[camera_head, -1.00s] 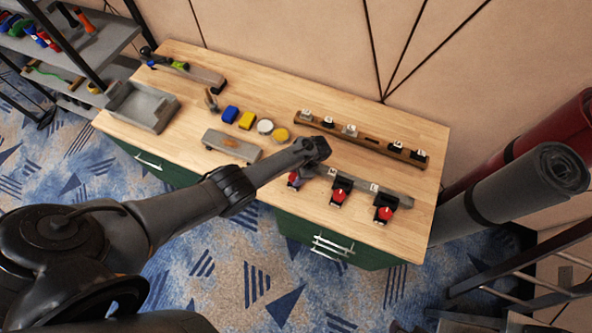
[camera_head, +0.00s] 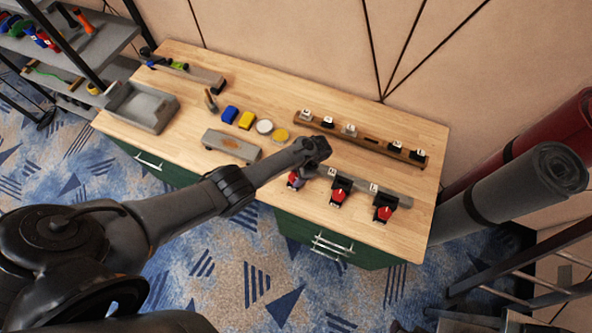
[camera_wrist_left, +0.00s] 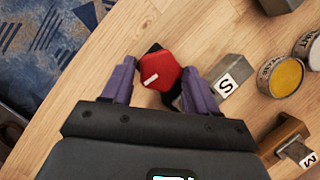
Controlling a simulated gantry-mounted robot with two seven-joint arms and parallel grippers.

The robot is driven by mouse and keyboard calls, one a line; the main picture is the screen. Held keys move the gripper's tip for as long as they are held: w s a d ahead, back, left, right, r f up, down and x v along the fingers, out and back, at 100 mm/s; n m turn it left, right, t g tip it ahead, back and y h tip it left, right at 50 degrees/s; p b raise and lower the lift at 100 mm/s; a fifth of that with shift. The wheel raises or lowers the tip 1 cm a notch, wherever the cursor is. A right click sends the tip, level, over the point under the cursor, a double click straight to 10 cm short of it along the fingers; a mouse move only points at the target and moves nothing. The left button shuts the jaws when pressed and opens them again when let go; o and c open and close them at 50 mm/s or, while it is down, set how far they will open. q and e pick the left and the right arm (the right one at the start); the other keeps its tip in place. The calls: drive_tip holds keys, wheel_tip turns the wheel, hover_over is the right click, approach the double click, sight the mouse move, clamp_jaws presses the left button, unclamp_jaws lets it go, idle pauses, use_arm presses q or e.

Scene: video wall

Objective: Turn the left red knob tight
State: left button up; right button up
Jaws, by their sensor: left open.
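The left red knob (camera_head: 293,180) sits on a black mount at the left end of a grey bar (camera_head: 404,201), partly hidden by my gripper in the head view. In the left wrist view the red knob (camera_wrist_left: 161,71) has a white mark at its left side. My left gripper (camera_head: 304,172) is over it. Its purple fingers (camera_wrist_left: 160,82) stand open on either side of the knob, with a small gap to it. The middle knob (camera_head: 338,195) and right knob (camera_head: 383,214) are uncovered. My right gripper is out of view.
A wooden rack (camera_head: 364,142) with several small labelled pieces stands behind the bar. Blue and yellow blocks, round tins and a grey block (camera_head: 232,146) lie to the left. A grey tray (camera_head: 143,106) is at the far left of the table.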

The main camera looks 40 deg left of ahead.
use_arm(q)
drive_tip(key=p+v, duration=0.1)
drive_tip(key=v, duration=0.9)
drive_tip(key=shift+r+p, duration=0.15)
drive_tip(key=shift+p, duration=0.25)
drive_tip(key=shift+d, duration=0.1)
